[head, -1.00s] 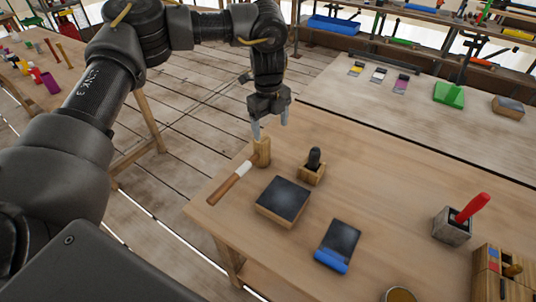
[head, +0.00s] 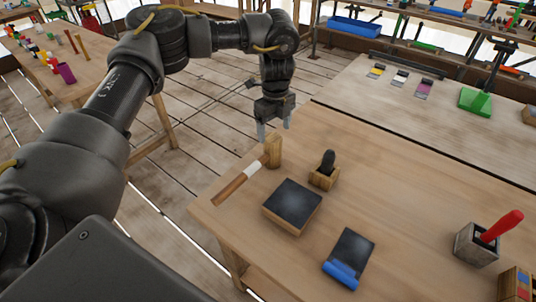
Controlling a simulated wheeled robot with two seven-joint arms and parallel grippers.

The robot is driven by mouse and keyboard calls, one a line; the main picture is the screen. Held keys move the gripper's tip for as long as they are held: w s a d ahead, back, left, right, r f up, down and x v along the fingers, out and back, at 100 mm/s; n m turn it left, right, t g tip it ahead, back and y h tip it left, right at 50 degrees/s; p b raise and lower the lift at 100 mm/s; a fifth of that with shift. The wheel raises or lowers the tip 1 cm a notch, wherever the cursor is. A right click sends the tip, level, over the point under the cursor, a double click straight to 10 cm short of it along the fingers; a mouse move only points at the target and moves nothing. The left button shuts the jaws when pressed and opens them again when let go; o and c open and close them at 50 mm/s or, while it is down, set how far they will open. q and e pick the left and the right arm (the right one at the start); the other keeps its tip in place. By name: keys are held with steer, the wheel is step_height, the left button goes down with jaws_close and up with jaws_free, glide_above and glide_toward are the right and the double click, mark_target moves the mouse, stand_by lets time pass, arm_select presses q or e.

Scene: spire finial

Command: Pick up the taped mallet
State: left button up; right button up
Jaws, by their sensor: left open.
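The mallet (head: 254,169) lies on the near wooden table (head: 400,190) close to its left edge. It has a wooden head at its upper right end, a pale band of tape on the handle and a brown grip at the lower left. My left gripper (head: 274,131) points down just above and behind the mallet head. Its two fingers are apart with nothing between them. From this angle I cannot tell the exact gap between the fingertips and the head. My right gripper is not in view.
Right of the mallet are a small wooden holder with a black knob (head: 325,172), a dark square block (head: 292,206) and a blue-edged dark scraper (head: 349,258). A grey box with a red handle (head: 482,240) stands farther right. The table's middle is clear.

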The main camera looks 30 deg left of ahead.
mark_target(274, 138)
arm_select(q)
step_height(274, 138, down, 5)
steer(key=shift+a+r+p, duration=0.1)
steer(key=shift+r+p, duration=0.1)
steer(key=shift+p, duration=0.55)
steer(key=shift+f, duration=0.25)
steer(key=c, duration=1)
steer(key=shift+c, duration=0.9)
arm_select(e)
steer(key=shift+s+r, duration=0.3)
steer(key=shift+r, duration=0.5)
